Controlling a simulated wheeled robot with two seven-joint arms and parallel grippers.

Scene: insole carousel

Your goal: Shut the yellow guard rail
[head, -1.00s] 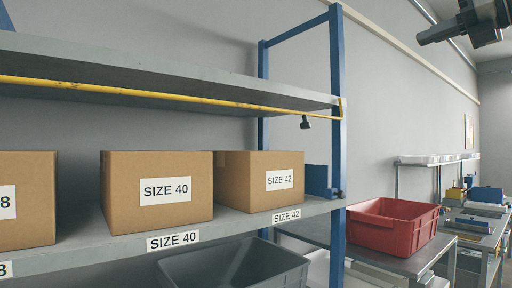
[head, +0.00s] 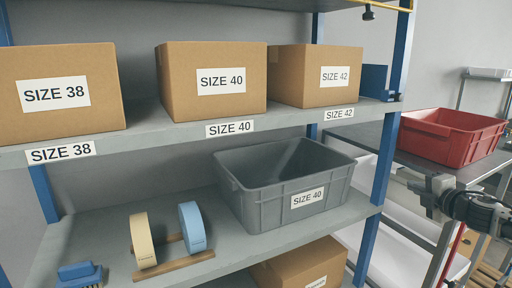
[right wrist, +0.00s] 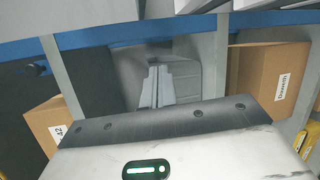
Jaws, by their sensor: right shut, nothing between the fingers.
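The yellow guard rail (head: 388,5) shows only as a short end piece at the top right of the head view. The rest of it is above the picture. A small black grip (head: 369,13) hangs under it. My right gripper (head: 420,190) is at the right of the head view, well below the rail, in front of the side table and right of the blue post. It is shut and empty. Its closed fingers also show in the right wrist view (right wrist: 155,88). My left gripper is not in view.
Cartons marked SIZE 38 (head: 100,110), SIZE 40 (head: 240,105) and SIZE 42 (head: 310,92) stand on the middle shelf. A grey bin (head: 250,200) and insole holder (head: 180,265) are below. A blue post (head: 385,150) and red crate (head: 445,145) are at right.

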